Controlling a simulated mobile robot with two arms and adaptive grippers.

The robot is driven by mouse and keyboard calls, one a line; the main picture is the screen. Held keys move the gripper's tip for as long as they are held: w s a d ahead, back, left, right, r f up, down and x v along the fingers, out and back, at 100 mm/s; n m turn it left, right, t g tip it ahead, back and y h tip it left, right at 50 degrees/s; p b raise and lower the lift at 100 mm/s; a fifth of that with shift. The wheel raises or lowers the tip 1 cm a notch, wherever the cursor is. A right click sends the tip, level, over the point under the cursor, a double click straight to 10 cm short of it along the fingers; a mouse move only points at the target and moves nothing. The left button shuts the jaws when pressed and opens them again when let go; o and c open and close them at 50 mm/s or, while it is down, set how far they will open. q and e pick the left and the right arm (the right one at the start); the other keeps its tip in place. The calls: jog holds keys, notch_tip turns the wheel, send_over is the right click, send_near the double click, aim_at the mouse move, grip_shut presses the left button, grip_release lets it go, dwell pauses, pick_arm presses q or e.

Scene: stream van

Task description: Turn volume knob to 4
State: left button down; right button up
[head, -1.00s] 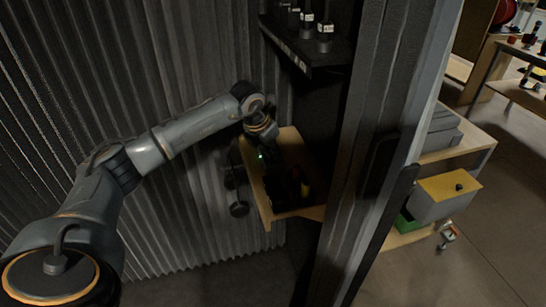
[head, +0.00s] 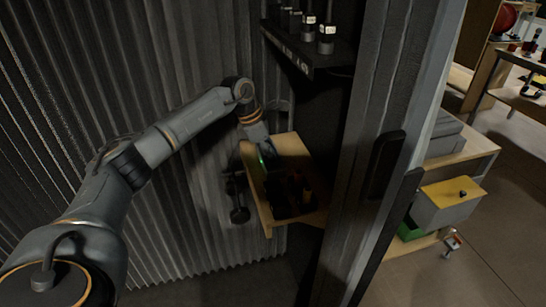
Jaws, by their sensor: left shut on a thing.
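My left gripper (head: 285,186) reaches down over a small wooden shelf (head: 250,186) against the corrugated wall. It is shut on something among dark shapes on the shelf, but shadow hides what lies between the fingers. A small green light shows on my wrist. I cannot make out the volume knob or its scale there. A small orange-brown item (head: 307,196) shows dimly beside the gripper. My right gripper is not in view.
A black shelf (head: 306,60) above holds several black items with white bands (head: 326,40). A grey door post (head: 395,120) stands close on the right. Beyond it are a grey box with a yellow top (head: 450,200) and wooden benches. Dark round weights (head: 239,215) hang by the wall.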

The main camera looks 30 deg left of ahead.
pick_arm(q)
jog(key=shift+m, duration=0.4)
jog(key=c, duration=1.3)
grip_release()
jog(key=v, duration=1.2)
jog(key=shift+w, duration=0.15)
